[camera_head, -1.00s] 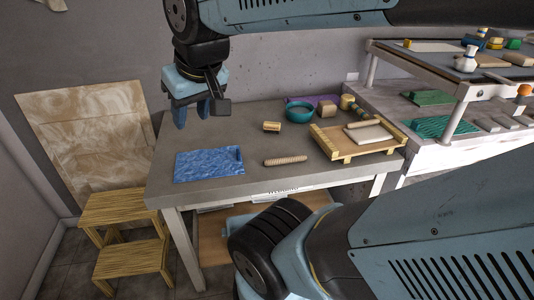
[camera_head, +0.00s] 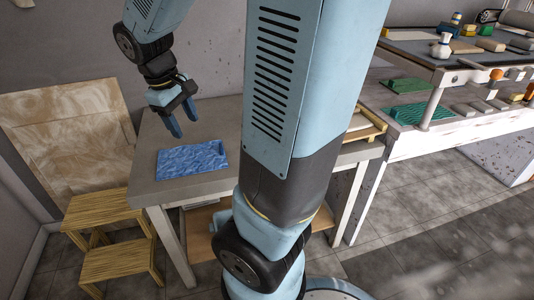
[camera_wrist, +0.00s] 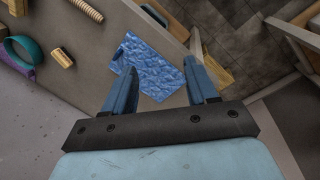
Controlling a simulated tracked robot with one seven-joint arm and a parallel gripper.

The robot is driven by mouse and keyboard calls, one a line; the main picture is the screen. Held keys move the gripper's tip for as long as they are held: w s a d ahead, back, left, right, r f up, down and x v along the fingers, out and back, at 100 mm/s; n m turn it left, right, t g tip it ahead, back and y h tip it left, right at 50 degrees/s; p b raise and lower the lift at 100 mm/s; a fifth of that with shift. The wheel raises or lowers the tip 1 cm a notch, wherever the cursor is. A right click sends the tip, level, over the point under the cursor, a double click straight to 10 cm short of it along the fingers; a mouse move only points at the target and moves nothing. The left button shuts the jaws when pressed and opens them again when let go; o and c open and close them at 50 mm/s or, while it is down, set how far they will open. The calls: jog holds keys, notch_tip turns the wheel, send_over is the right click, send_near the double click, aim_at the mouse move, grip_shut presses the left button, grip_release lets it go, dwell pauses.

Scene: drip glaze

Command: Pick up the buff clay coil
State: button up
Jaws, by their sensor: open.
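The buff clay coil (camera_wrist: 91,9), a tan ridged rod, lies on the grey table at the top edge of the wrist view, partly cut off. In the head view my arm hides it. My gripper (camera_head: 183,122) is open and empty above the table's left part, near the blue textured mat (camera_head: 190,158). In the wrist view my gripper (camera_wrist: 163,60) shows its two blue fingers apart, with the mat between and beyond them. The coil is up and left of the fingers there, apart from them.
A small tan piece (camera_wrist: 62,57) and a teal bowl (camera_wrist: 18,50) are on the table. A wooden tray (camera_head: 371,126) shows partly behind my arm. A wooden step stool (camera_head: 97,210) stands left of the table. A shelf (camera_head: 440,120) is at right.

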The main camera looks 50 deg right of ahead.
jog(key=w+d+f+n+g+h, duration=0.2)
jog(key=d+f+h, duration=0.1)
jog(key=f, duration=0.3)
jog(key=w+d+f+n+g+h, duration=0.2)
jog(key=w+d+f+n, duration=0.1)
jog(key=f, duration=0.3)
jog(key=w+d+f+n+g+h, duration=0.2)
jog(key=w+d+f+g+h, duration=0.1)
jog(key=d+f, duration=0.2)
jog(key=shift+d+f+n+h, duration=0.25)
jog(key=shift+f+n+h, duration=0.05)
jog(key=shift+f, duration=0.6)
jog(key=shift+w+d+f+n+h, duration=0.15)
jog(key=shift+d+f+n+h, duration=0.15)
jog(key=shift+d+f, duration=0.05)
jog(key=x, duration=1.4)
jog(key=shift+r, duration=0.1)
grip_shut()
